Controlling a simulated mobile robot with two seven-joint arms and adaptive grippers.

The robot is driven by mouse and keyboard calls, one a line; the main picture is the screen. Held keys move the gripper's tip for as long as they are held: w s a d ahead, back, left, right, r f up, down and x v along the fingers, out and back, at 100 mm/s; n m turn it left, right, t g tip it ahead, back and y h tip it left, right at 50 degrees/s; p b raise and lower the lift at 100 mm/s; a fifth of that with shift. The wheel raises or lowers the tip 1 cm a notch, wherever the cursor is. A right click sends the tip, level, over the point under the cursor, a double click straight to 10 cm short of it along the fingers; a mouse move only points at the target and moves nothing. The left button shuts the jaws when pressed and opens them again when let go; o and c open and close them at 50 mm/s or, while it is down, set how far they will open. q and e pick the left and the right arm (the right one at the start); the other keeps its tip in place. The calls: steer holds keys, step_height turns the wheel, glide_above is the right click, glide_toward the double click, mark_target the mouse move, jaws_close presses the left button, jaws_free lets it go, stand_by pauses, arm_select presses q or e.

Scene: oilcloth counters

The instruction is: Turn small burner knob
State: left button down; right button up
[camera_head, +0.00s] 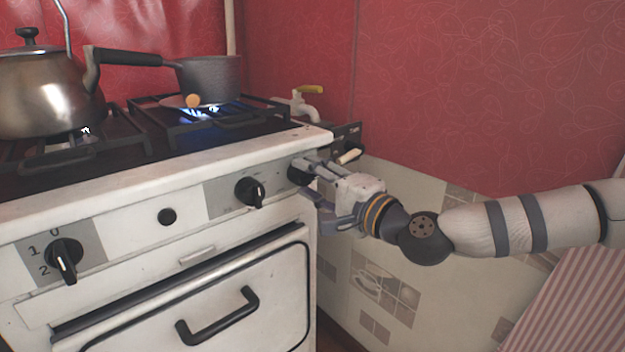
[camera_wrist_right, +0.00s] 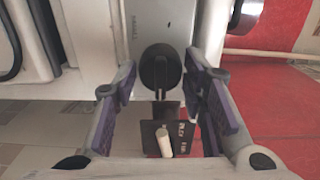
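The white stove has several black knobs on its front panel. The rightmost knob (camera_head: 297,176) is at the panel's right end, partly hidden by my right gripper (camera_head: 312,183). In the right wrist view a round black knob (camera_wrist_right: 160,70) with a raised grip bar sits between the two fingers of my right gripper (camera_wrist_right: 162,78). The fingers are spread on either side of it, with small gaps showing. Another knob (camera_head: 250,192) is just left of the gripper. A knob marked 0, 1, 2 (camera_head: 65,258) is at the far left. My left gripper is out of view.
The oven door handle (camera_head: 217,317) juts out below. A dark plate with a pale lever (camera_head: 350,155) is beside the stove, below a yellow-handled tap (camera_head: 305,100).

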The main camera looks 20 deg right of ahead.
steer(key=shift+o, duration=0.6)
steer(key=shift+d, duration=0.1)
steer(key=v, duration=1.2)
stand_by(0.9)
